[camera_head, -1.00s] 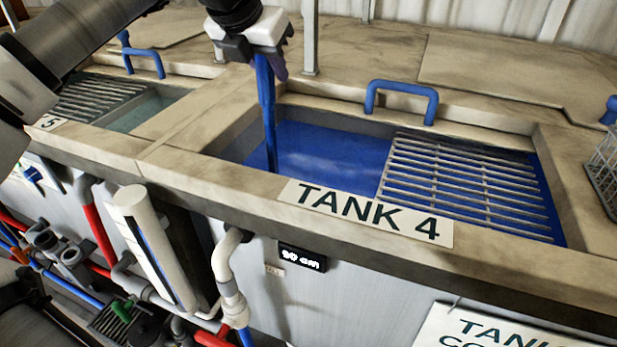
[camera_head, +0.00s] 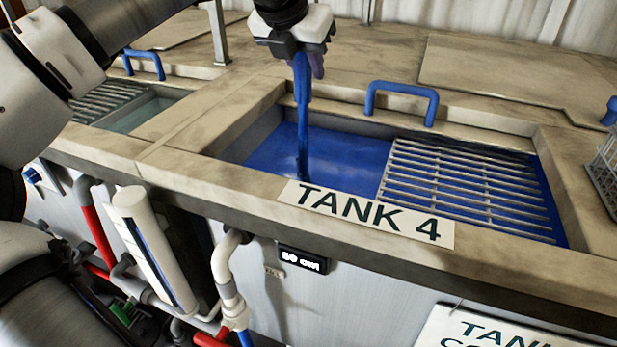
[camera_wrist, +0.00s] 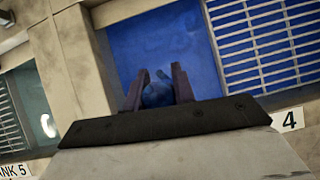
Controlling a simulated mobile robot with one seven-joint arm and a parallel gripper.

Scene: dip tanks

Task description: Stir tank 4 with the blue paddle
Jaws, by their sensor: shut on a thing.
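Tank 4 (camera_head: 262,157) is a sunken basin of blue liquid, with its open part on the left and a metal grate (camera_head: 470,185) over its right side. My gripper (camera_head: 303,62) is above the open part, shut on the blue paddle (camera_head: 304,110). The paddle hangs nearly upright and its lower end is hidden in the liquid. In the wrist view, the paddle's top (camera_wrist: 158,94) shows between my two fingers, with the blue liquid (camera_wrist: 165,45) below. The "TANK 4" label (camera_head: 368,212) is on the front rim.
A blue lid handle (camera_head: 402,95) stands behind the tank. Tank 5 (camera_head: 140,112) with its own grate lies to the left. A wire basket (camera_head: 605,170) sits at the right edge. Pipes and a white cylinder (camera_head: 150,240) line the front, beside a small display (camera_head: 303,259).

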